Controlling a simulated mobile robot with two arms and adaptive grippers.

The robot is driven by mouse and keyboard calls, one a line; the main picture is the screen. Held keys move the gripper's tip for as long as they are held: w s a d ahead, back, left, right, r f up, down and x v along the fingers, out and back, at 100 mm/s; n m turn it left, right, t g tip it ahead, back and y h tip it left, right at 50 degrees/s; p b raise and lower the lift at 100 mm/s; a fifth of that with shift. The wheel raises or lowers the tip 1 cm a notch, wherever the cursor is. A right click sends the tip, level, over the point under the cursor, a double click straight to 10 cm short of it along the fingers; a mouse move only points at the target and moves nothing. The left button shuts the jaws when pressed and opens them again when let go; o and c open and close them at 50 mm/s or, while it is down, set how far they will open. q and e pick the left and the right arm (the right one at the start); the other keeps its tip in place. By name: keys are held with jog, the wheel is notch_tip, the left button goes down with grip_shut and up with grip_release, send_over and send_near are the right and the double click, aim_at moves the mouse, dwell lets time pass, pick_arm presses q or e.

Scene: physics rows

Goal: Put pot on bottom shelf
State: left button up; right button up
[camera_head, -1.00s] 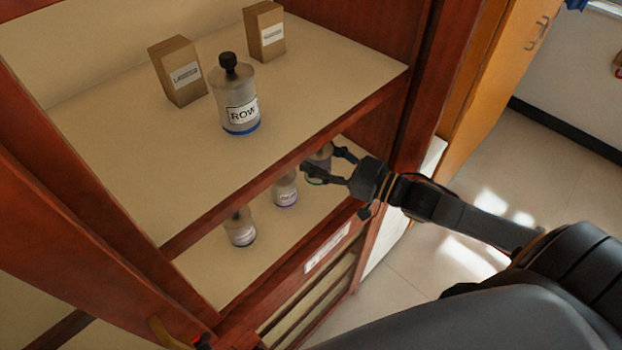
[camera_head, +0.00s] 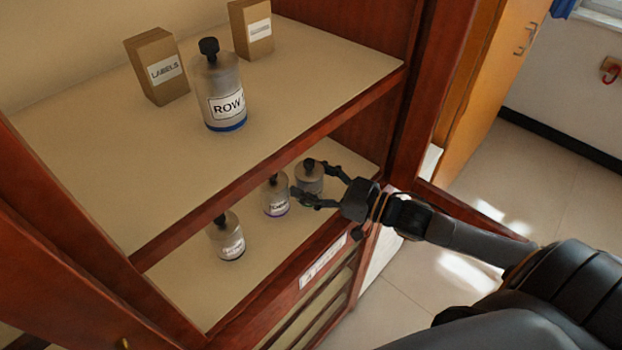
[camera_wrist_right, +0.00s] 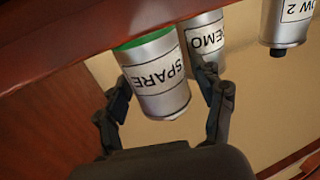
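The pot labelled SPARE is a grey jar with a dark knob (camera_head: 310,179). It stands upright on the lower shelf (camera_head: 180,285), at the right end of the row of jars. It also shows upside down in the right wrist view, with its green base band and label (camera_wrist_right: 158,75). My right gripper (camera_head: 306,182) is open, with one finger on each side of this pot. In the right wrist view, the open gripper (camera_wrist_right: 166,92) has a gap between its right finger and the pot; contact at the left finger is unclear. My left gripper is out of view.
A DEMO jar (camera_head: 275,196) stands close beside the pot, and another jar (camera_head: 227,238) farther left. The upper shelf (camera_head: 130,190) holds a ROW jar (camera_head: 220,95) and two boxes, one marked LABELS (camera_head: 158,68). Red-brown cabinet posts (camera_head: 436,90) bound the opening.

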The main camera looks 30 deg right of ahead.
jog(key=shift+r, duration=0.1)
jog(key=shift+s+d, duration=0.1)
jog(key=shift+s, duration=0.05)
jog(key=v, duration=1.1)
jog(key=shift+s+d+b, duration=0.25)
jog(key=shift+b, duration=0.15)
dwell(0.3)
